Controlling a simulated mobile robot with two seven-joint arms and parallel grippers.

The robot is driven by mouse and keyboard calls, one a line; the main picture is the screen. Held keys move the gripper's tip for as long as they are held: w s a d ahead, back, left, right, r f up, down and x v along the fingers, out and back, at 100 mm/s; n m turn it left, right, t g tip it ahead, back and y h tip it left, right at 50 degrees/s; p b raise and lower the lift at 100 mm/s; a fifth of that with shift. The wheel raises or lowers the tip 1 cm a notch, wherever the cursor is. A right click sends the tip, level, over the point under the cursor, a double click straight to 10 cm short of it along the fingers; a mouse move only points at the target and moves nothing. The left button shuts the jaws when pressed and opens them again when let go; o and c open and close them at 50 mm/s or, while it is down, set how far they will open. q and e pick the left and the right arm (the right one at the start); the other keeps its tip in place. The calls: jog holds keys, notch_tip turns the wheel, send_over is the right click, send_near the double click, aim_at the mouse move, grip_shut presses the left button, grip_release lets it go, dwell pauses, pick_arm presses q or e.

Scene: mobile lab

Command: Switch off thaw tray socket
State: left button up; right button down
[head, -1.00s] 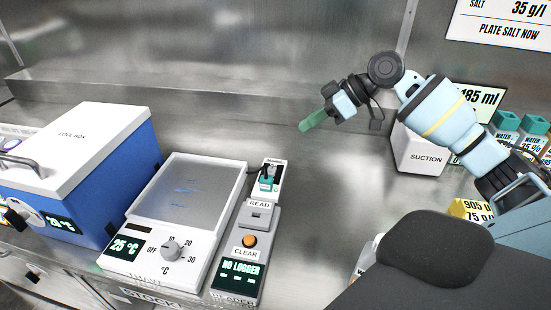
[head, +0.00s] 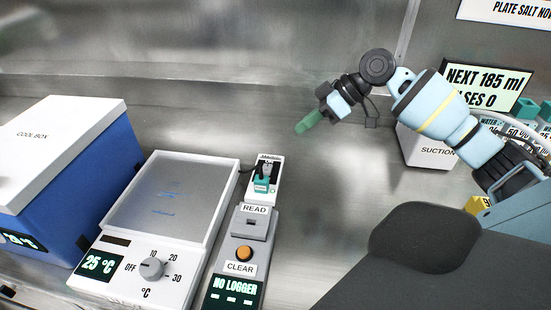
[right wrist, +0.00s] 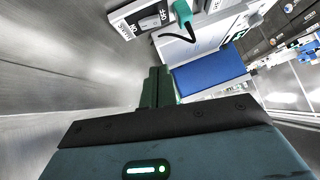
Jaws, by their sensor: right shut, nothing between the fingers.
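The socket (head: 277,181) is a small white block behind the reader, with a teal plug (head: 261,185) and a black cord. In the right wrist view the socket (right wrist: 122,17) shows ON and OFF labels with a grey rocker switch (right wrist: 150,22) between them; I cannot tell which way it is pressed. The teal plug (right wrist: 182,12) sits beside the switch there. The thaw tray (head: 225,192) is left of the socket and reads 25 °C. My right gripper (head: 307,122) is shut and empty, above and right of the socket, apart from it. My left gripper is out of view.
The reader (head: 224,259), with an orange CLEAR button (head: 244,253), stands in front of the socket. A blue and white cool box (head: 70,190) is at the left. A SUCTION box (head: 425,150) is at the right. The steel bench right of the socket is clear.

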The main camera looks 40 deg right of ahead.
send_over(268, 170)
jog(key=d, duration=0.2)
jog(key=f, duration=0.6)
jog(key=shift+s+f, duration=0.3)
jog(key=shift+f, duration=0.05)
jog(key=shift+a+f, duration=0.2)
jog(key=shift+f, duration=1.05)
jog(key=shift+s+a+f, duration=0.15)
jog(key=shift+s+f, duration=0.05)
jog(key=shift+f, duration=0.65)
jog(key=shift+s+a+f+n+h+p, duration=0.2)
jog(key=shift+s+f+n+h+p, duration=0.15)
jog(key=shift+p, duration=0.3)
jog(key=shift+w+t, duration=0.1)
jog(key=shift+t, duration=0.2)
jog(key=shift+f, duration=0.2)
jog(key=shift+d, duration=0.1)
